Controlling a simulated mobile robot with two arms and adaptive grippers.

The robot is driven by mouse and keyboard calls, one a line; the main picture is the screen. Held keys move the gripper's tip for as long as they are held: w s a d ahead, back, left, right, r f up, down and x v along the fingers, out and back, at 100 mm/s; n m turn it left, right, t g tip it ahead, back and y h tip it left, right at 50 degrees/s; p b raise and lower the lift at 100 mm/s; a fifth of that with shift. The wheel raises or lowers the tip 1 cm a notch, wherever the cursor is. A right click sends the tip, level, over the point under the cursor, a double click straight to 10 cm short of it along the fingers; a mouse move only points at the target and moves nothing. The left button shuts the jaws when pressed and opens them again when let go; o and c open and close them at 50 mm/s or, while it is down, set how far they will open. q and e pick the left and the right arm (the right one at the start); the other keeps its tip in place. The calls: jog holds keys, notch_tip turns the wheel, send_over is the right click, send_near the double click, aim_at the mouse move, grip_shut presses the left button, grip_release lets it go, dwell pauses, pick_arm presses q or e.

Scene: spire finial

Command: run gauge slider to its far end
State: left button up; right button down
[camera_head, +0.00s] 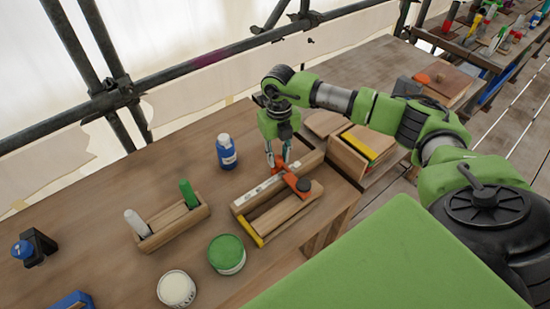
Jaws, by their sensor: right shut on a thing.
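The gauge (283,215) is a wooden frame lying on the bench, with a white marked scale strip (257,193) along its far side and a yellow strip (246,230) at its left end. An orange slider (289,178) with a black knob (304,185) sits across it toward the right end of the frame. My right gripper (279,165) points down from above with its fingers closed on the orange slider. The exact contact at the fingertips is small and partly hidden. My left gripper is not in view.
A wooden holder (172,227) with green and white sticks, a blue bottle (227,152), a green tin (227,255) and a white tin (176,289) stand left of the gauge. A wooden box (362,160) is at its right. Metal scaffold bars run behind the bench.

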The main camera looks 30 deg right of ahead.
jog(key=w+d+b, duration=0.1)
jog(key=d+b, duration=0.2)
jog(key=d, duration=0.9)
jog(key=shift+r+b, duration=0.15)
jog(key=shift+b, duration=0.25)
jog(key=shift+d, duration=0.15)
jog(key=c, duration=1.8)
grip_release()
jog(key=shift+o, duration=0.2)
